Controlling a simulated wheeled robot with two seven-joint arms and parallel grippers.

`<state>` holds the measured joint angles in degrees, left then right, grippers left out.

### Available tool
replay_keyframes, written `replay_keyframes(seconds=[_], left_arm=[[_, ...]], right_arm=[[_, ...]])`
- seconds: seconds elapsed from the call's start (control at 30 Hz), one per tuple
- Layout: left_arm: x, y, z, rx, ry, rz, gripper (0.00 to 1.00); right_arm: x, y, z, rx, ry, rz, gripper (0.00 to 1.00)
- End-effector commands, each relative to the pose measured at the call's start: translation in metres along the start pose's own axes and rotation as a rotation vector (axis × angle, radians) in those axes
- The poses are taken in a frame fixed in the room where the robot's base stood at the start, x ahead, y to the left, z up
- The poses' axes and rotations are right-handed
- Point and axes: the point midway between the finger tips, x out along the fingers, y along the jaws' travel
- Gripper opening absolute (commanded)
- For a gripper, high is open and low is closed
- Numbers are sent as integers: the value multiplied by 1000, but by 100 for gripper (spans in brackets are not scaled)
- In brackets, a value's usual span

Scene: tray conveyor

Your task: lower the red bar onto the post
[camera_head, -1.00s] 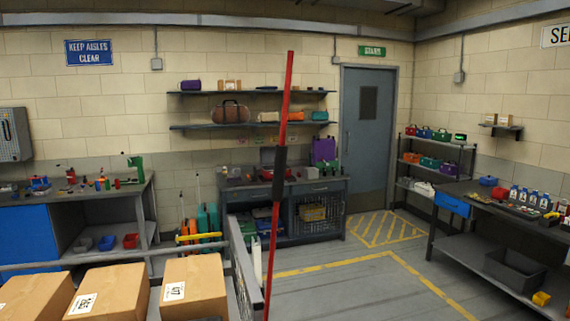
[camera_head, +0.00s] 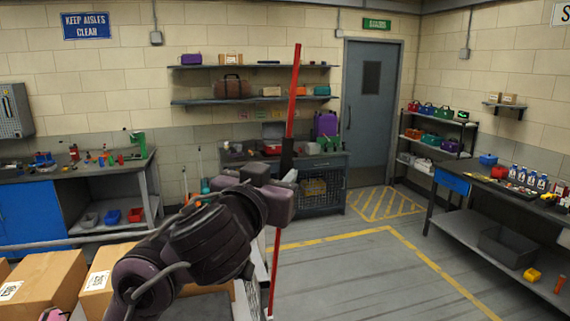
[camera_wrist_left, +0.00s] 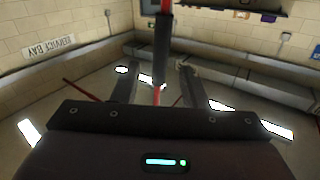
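The red bar (camera_head: 294,90) stands nearly upright in the middle of the head view, its top leaning slightly right. It has a black sleeve (camera_head: 287,155) around its middle. My left gripper (camera_head: 288,180) is at the sleeve's lower end. In the left wrist view, its two fingers (camera_wrist_left: 157,78) are spread, with the black sleeve (camera_wrist_left: 162,50) and red bar showing between them and gaps on both sides. My arm hides part of the bar; its lower length shows below the gripper. I cannot make out the post. My right gripper is not in view.
Cardboard boxes (camera_head: 50,278) stand at lower left, beneath my left arm. A workbench (camera_head: 75,190) is at left, a cabinet (camera_head: 322,195) behind the bar, and a dark table (camera_head: 480,225) at right. The floor right of the bar is clear.

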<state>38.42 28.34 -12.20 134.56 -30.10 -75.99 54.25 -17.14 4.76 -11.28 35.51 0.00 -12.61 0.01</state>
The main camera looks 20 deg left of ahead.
Motion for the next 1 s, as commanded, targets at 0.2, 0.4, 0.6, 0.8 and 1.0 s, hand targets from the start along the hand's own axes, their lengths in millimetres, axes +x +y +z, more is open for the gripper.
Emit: replay_keyframes(seconds=[0.2, 0.4, 0.6, 0.8, 1.0], left_arm=[[35, -2, 1, 5, -3, -6, 40], [61, -2, 1, 1, -4, -4, 40], [70, -2, 2, -2, -4, -4, 40], [70, -2, 2, -2, -4, -3, 40], [70, -2, 2, -1, -4, -3, 13]], right_arm=[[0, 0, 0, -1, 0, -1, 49], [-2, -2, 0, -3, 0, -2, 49], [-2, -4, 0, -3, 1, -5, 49], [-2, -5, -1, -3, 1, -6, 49], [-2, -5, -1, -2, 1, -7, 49]])
